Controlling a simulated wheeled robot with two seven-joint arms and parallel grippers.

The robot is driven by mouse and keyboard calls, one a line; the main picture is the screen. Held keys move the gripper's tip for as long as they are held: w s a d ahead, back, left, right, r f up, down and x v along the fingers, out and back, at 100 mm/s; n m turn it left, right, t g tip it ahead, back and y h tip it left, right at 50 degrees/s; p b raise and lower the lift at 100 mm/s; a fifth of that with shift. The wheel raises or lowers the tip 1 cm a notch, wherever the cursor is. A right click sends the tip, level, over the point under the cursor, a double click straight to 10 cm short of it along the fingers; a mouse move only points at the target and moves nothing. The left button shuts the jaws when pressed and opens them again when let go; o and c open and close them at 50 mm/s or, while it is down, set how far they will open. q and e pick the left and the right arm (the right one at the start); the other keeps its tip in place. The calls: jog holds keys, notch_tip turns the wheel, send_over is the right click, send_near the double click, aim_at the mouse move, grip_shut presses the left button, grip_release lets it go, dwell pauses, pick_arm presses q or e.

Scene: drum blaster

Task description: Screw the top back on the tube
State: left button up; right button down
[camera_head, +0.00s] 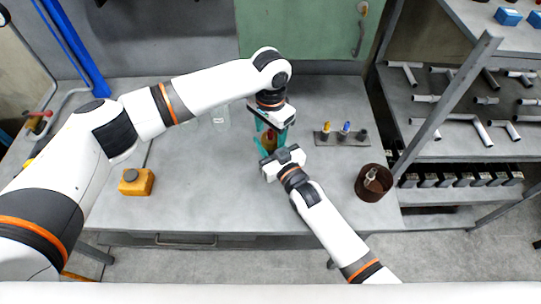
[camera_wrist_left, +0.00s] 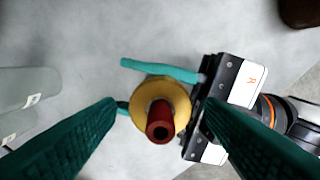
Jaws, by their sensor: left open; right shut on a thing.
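The tube (camera_wrist_left: 178,92) stands roughly upright, seen from above in the left wrist view as a round yellow body. A narrower dark red piece (camera_wrist_left: 160,122) with a dark hole sits over it; I cannot tell whether this is the separate top or how it is joined. My right gripper (camera_wrist_left: 158,88) is shut on the yellow body from the side. My left gripper (camera_head: 269,139) points down from above, open, with its teal fingers on either side of the tube and apart from it. In the head view the fingers hide most of the tube.
A small rack (camera_head: 342,136) with colored pieces stands right of the grippers. A brown round container (camera_head: 374,183) is near the right table edge. A yellow box with a dark button (camera_head: 136,182) is at left. Clear containers (camera_wrist_left: 28,88) stand nearby. The front table is mostly clear.

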pick_arm(q)
notch_tip(320, 180, up, 11)
jog(key=shift+f, duration=0.2)
pick_arm(e)
jog(key=shift+s+f, duration=0.1)
jog(key=c, duration=0.8)
grip_release()
pick_arm(q)
jog(key=shift+f+b, duration=0.9)
pick_arm(e)
jog(key=v, duration=1.1)
pick_arm(q)
jog(key=shift+f, duration=0.1)
pick_arm(e)
jog(key=shift+s+d, duration=0.3)
jog(key=shift+s, duration=0.15)
